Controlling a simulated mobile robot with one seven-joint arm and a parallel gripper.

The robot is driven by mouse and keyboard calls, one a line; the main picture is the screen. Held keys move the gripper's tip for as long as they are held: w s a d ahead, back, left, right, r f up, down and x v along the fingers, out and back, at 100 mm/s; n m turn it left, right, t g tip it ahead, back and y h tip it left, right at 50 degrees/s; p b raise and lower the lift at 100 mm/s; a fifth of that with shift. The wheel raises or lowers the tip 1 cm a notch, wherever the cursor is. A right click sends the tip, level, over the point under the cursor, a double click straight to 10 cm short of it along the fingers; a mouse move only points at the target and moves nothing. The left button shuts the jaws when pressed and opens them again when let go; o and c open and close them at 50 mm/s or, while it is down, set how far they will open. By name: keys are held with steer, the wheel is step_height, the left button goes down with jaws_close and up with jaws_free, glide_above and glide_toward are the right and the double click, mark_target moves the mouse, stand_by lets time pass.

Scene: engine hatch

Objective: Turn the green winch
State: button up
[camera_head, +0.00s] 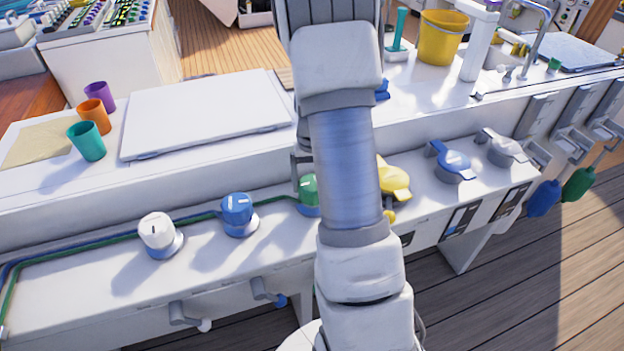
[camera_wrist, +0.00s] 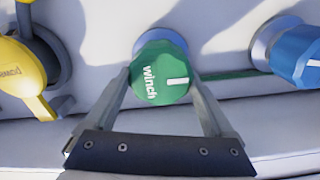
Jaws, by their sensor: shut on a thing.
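The green winch (camera_wrist: 160,75) is a round knob with the word "winch" and a white mark on its face, in the middle of the wrist view. In the head view only its left part (camera_head: 309,192) shows, as my arm hides the rest. My gripper (camera_wrist: 160,85) has one finger on each side of the green winch and is shut on it. In the head view my gripper is mostly hidden behind my arm.
A blue knob (camera_head: 238,214) and a white knob (camera_head: 157,236) stand left of the winch. A yellow handle (camera_head: 394,181) and a blue handle (camera_head: 455,163) stand to its right. A white hatch lid (camera_head: 205,113) and several cups (camera_head: 88,140) are on the upper counter.

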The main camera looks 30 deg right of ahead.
stand_by(0.4)
steer(key=o, duration=1.1)
step_height(320, 180, up, 18)
steer(key=p, duration=0.4)
steer(key=shift+f+p, duration=0.25)
steer(key=shift+p, duration=0.15)
steer(key=s+a+r+n+t, duration=0.3)
steer(key=s+a+r, duration=0.3)
steer(key=s+a, duration=0.35)
steer(key=s+a+r+n+t, duration=0.25)
steer(key=s+a+r, duration=0.45)
steer(key=a, duration=0.4)
steer(key=r+p, duration=0.4)
steer(key=s+r+p, duration=0.1)
steer(key=r+p, duration=0.3)
steer(key=p, duration=0.1)
steer(key=r+p, duration=0.4)
steer(key=shift+s, duration=0.25)
